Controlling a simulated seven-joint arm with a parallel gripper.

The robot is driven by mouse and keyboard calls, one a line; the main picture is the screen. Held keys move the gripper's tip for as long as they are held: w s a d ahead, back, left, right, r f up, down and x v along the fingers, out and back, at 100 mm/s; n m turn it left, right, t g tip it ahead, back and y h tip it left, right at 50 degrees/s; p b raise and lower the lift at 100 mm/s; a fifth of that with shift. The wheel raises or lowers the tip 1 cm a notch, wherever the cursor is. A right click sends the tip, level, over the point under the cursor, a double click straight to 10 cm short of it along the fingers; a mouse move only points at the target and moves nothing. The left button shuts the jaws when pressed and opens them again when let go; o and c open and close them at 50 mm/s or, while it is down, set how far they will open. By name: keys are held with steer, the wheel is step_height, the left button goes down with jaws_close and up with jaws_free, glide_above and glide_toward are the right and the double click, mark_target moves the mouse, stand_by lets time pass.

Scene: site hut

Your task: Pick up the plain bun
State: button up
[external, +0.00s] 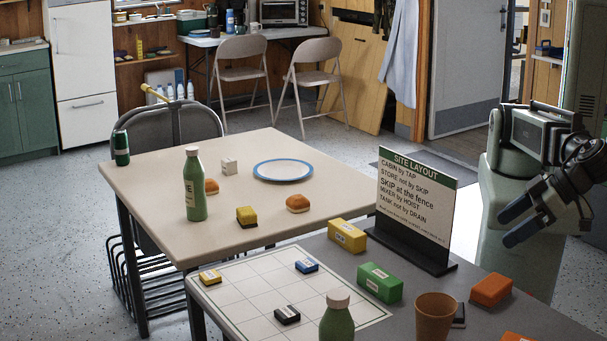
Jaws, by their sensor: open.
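Two small brown buns lie on the beige table (155,229). One bun (298,203) sits near the table's right side, in the open. The other bun (212,186) sits further left, just behind and beside a green bottle (194,190) that partly hides it. Both are too small to tell which is plain. My gripper (519,221) is at the far right, open and empty, with its two dark fingers apart. It is well away from both buns, to the right of the sign.
A sign board (415,207) stands between my gripper and the buns. The grey table in front holds a yellow block (347,236), a green block (380,283), an orange block (491,289), a brown cup (435,318) and a gridded sheet (240,297). A blue-rimmed plate (283,170) lies behind the buns.

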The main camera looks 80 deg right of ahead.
step_height(320, 180, up, 6)
steer(key=w+a+f+m+g+h, duration=0.1)
steer(key=w+m+g+h, duration=0.2)
steer(key=w, duration=2.2)
steer(key=w+d+m+g, duration=0.2)
steer(key=w+d, duration=0.3)
steer(key=w, duration=0.8)
steer(key=w+d+m+g, duration=0.15)
steer(key=w+d, duration=0.45)
steer(key=w, duration=0.7)
steer(key=m+g+y, duration=0.3)
steer(key=m, duration=0.1)
glide_above(209, 181)
step_height(209, 181, down, 10)
steer(key=f, duration=0.9)
steer(key=shift+w, duration=0.25)
steer(key=shift+s+f, duration=0.2)
steer(key=shift+f, duration=2.4)
